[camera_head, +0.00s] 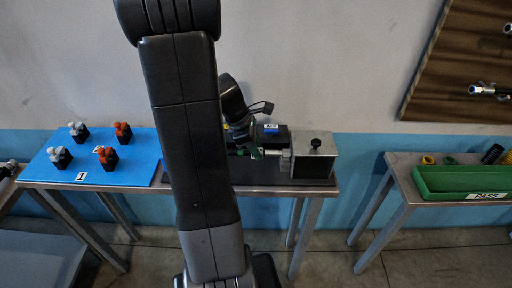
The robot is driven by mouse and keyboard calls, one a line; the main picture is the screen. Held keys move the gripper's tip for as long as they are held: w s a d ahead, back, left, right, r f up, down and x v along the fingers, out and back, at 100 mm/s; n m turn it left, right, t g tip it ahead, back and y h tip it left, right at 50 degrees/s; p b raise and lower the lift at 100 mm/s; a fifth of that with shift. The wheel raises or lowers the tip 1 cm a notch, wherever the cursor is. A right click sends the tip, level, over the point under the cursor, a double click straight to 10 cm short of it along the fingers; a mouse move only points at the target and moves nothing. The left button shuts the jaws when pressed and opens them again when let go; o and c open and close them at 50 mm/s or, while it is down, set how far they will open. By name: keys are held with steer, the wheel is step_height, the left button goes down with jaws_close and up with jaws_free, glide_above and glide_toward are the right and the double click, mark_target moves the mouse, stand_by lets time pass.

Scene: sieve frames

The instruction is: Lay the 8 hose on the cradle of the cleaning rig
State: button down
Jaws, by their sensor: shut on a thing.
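The cleaning rig (315,165) stands on the middle table, with a grey block, a black knob on top and a dark box with a blue AIR label (271,128). My gripper (253,149) points down at the rig, just left of the grey block. It is shut on a hose, of which only a small green part (259,153) shows. A metal fitting (281,153) lies in line between the green part and the grey block; I cannot tell whether they touch. The cradle and the hose's number are hidden or too small to make out.
My arm covers the middle of the view and the rig's left part. A blue board (133,167) with several grey and orange valve-like pieces lies at left. At right, a green PASS tray (465,183) stands on another table. A wooden panel (455,75) hangs at upper right.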

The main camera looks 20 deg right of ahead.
steer(key=shift+f+b, duration=0.35)
steer(key=shift+f, duration=0.2)
stand_by(0.4)
steer(key=c, duration=1.1)
jaws_free()
steer(key=v, duration=1.3)
steer(key=shift+a+r, duration=0.15)
steer(key=shift+r, duration=0.2)
steer(key=x, duration=1.4)
steer(key=shift+r, duration=0.35)
steer(key=shift+f, duration=0.15)
